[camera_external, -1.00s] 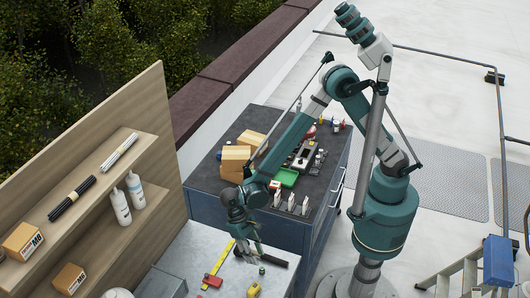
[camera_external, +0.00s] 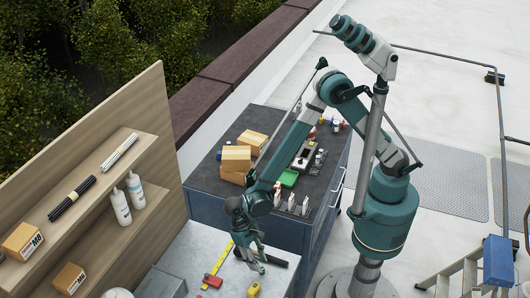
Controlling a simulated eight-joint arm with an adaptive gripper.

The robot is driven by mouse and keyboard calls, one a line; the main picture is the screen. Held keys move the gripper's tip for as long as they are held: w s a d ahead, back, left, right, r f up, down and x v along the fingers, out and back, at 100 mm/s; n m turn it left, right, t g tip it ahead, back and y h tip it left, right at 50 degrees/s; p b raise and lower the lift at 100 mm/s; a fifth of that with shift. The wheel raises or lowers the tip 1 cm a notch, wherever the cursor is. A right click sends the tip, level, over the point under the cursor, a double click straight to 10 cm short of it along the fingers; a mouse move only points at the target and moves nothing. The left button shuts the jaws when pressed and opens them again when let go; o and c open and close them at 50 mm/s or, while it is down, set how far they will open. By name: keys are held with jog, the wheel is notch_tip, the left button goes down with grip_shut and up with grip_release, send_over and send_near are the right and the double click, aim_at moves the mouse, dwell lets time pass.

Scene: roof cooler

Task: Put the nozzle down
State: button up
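My gripper (camera_external: 256,265) points down just above the light grey worktop (camera_external: 200,244), beside a black-handled tool (camera_external: 276,260). Its fingers are small and dark in this view, and I cannot tell whether they are open or shut. I cannot make out a nozzle for certain; anything at the fingertips is too small or hidden by them.
A yellow rule and red tool (camera_external: 213,281) and a yellow tape measure (camera_external: 253,290) lie close by on the worktop. A wooden shelf board (camera_external: 160,120) stands left.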

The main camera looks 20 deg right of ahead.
jog(key=shift+x, duration=1.6)
jog(key=c, duration=1)
jog(key=shift+r, duration=0.2)
jog(key=shift+r, duration=1.5)
jog(key=w+d+b, duration=0.1)
jog(key=w+d, duration=1.1)
jog(key=shift+w+d+b, duration=0.35)
jog(key=shift+w+b, duration=0.05)
